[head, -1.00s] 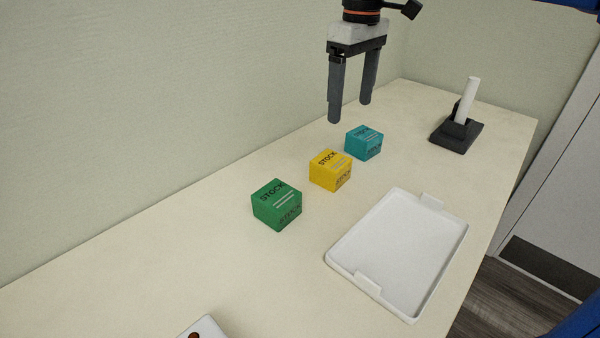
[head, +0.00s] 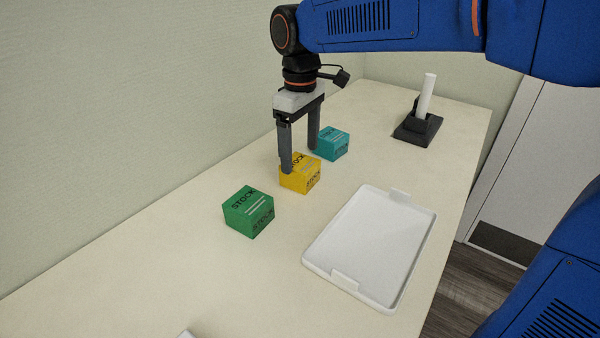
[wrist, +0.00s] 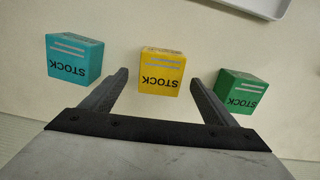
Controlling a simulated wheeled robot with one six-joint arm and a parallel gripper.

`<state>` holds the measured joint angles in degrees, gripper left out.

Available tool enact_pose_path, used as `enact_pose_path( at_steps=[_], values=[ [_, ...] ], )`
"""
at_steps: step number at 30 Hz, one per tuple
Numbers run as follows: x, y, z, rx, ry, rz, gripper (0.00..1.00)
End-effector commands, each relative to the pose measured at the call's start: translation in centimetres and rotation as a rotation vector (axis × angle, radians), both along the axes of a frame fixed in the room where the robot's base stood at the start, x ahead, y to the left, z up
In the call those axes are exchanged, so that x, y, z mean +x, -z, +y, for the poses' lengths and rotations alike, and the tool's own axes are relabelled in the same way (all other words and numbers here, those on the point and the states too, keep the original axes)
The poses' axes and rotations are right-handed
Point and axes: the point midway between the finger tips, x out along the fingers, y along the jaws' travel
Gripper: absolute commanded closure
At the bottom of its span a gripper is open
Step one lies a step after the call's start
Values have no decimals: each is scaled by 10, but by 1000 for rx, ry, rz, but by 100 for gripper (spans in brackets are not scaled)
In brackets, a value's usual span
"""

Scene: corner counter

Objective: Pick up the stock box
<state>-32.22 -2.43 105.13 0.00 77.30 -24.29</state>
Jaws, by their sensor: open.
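Three stock boxes stand in a row on the counter: a green box (head: 249,212), a yellow box (head: 301,178) and a teal box (head: 332,145). My gripper (head: 300,160) is open and empty, pointing down at the yellow box. In the head view its fingers partly cover the yellow and teal boxes. In the wrist view the yellow box (wrist: 161,72) lies between the lines of the two fingers (wrist: 158,78), a little beyond the tips. There the teal box (wrist: 75,58) is left of the fingers and the green box (wrist: 240,90) is right of them.
A white tray (head: 370,240) lies right of the boxes near the counter's edge. A black stand (head: 418,128) holding a white upright stick (head: 427,95) is at the far end. The wall (head: 100,110) runs close behind the boxes. The front counter is mostly clear.

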Motion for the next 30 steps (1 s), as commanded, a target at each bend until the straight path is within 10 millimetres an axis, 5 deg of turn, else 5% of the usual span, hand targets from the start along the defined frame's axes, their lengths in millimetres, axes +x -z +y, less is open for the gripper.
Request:
enact_pose_path(
  at_steps=[15, 24, 30],
  values=[
    [-1, 51, 0, -1, 0, 1, 20],
    [-2, 55, 0, 0, 0, 0, 20],
    [-2, 54, 0, 0, 0, 0, 67]
  ],
)
